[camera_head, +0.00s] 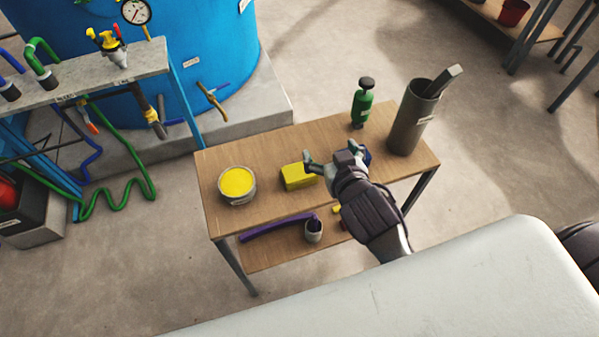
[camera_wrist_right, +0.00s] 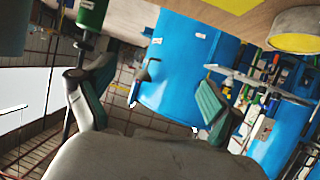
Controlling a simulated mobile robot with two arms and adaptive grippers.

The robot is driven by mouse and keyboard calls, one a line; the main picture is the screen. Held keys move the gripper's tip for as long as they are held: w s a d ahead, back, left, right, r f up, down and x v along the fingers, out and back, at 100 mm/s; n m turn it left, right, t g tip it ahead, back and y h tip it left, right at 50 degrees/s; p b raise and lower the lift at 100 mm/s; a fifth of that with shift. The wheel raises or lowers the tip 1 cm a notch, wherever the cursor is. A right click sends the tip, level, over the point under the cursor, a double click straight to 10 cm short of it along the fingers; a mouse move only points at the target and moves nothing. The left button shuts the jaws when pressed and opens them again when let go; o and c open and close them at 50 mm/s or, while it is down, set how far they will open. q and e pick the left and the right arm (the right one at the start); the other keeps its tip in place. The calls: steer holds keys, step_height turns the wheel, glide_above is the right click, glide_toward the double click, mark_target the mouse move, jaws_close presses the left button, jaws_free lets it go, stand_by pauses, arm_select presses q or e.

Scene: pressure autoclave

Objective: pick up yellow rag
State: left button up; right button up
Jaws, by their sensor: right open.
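The yellow rag (camera_head: 298,177) lies as a small folded block on the wooden table's top, between the yellow-filled can and my right gripper. My right gripper (camera_head: 332,156) is open and empty at the rag's right side, with one finger close to the rag's upper right corner. I cannot tell whether it touches. In the right wrist view the open fingers (camera_wrist_right: 150,95) show nothing between them but background, and part of the yellow rag (camera_wrist_right: 221,5) shows at the top edge. My left gripper is not in view.
The wooden table (camera_head: 270,210) also bears a yellow-filled can (camera_head: 237,184), a green bottle (camera_head: 362,103) and a tall grey container (camera_head: 413,118). A small blue object (camera_head: 367,157) is partly hidden by my gripper. The lower shelf holds a purple tube (camera_head: 277,227) and a cup (camera_head: 313,231).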

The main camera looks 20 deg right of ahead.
steer(key=w+a+r+n+t+y, duration=0.3)
steer(key=a+r+t+y, duration=0.15)
steer(key=r, duration=0.35)
steer(key=w+a+r+n+t+y, duration=0.2)
steer(key=w+a+r+t+y, duration=0.15)
steer(key=a+r, duration=0.4)
steer(key=s+a+r+n+g+y, duration=0.2)
steer(key=a+n+g+y, duration=0.2)
steer(key=a+n+y, duration=0.15)
steer(key=s+a+r+n+g+y, duration=0.2)
steer(key=a+n+g+y, duration=0.25)
steer(key=n+y, duration=0.2)
steer(key=s+a+f+n+g+h, duration=0.1)
steer(key=s+a+f+n+g, duration=0.2)
steer(key=a+f+n+g, duration=0.5)
steer(key=m+g+h, duration=0.5)
steer(key=m+h, duration=0.1)
steer(key=h, duration=1.2)
glide_above(299, 170)
step_height(299, 170, down, 12)
steer(key=f, duration=0.7)
steer(key=shift+w+d+f+p, duration=0.1)
steer(key=shift+d+f+p, duration=0.2)
steer(key=shift+p, duration=0.1)
steer(key=shift+f, duration=0.5)
steer(key=f, duration=0.3)
steer(key=f+p, duration=0.1)
steer(key=shift+a+f, duration=0.15)
steer(key=shift+a, duration=0.1)
steer(key=shift+f, duration=0.45)
